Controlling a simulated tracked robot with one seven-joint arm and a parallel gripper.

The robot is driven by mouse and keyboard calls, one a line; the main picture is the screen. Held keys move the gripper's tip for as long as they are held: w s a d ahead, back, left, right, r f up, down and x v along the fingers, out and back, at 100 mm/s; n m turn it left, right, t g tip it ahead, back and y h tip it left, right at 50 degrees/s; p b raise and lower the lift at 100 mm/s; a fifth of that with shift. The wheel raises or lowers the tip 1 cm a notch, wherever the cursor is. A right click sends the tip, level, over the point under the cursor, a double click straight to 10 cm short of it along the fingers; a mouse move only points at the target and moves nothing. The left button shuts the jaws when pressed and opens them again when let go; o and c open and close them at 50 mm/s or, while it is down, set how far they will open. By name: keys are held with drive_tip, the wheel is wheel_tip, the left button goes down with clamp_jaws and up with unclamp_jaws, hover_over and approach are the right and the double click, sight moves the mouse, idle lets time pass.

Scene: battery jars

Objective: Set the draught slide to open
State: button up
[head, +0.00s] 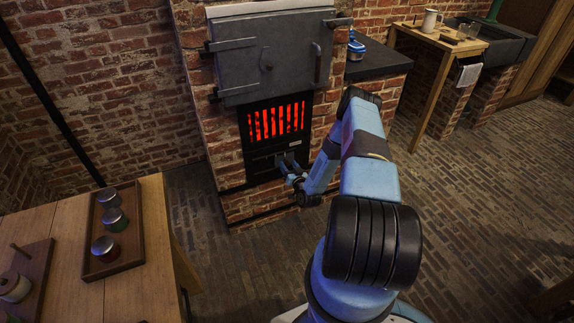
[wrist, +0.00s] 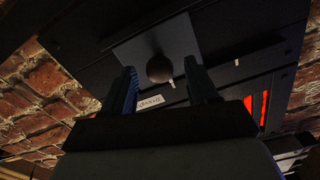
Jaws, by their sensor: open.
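The draught slide is on the black stove front below the glowing grate (head: 277,121). In the wrist view the slide is a grey plate (wrist: 135,47) with a round dark knob (wrist: 159,68). My gripper (head: 284,161) is at the slide in the head view and hides most of it. In the wrist view my gripper (wrist: 160,74) is open, with one finger on each side of the knob and gaps on both sides. A small white label (wrist: 150,102) shows between the fingers; its text is unreadable. White marks (wrist: 237,62) are on the panel.
A grey oven door (head: 272,58) is above the grate, in a brick surround. At left, a wooden table (head: 150,230) holds a tray (head: 128,258) of jars. A dark counter (head: 378,58) adjoins the stove at right. The brick floor around is clear.

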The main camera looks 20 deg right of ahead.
drive_tip(key=shift+w, duration=0.95)
drive_tip(key=shift+c, duration=0.4)
clamp_jaws()
drive_tip(key=shift+d, duration=0.1)
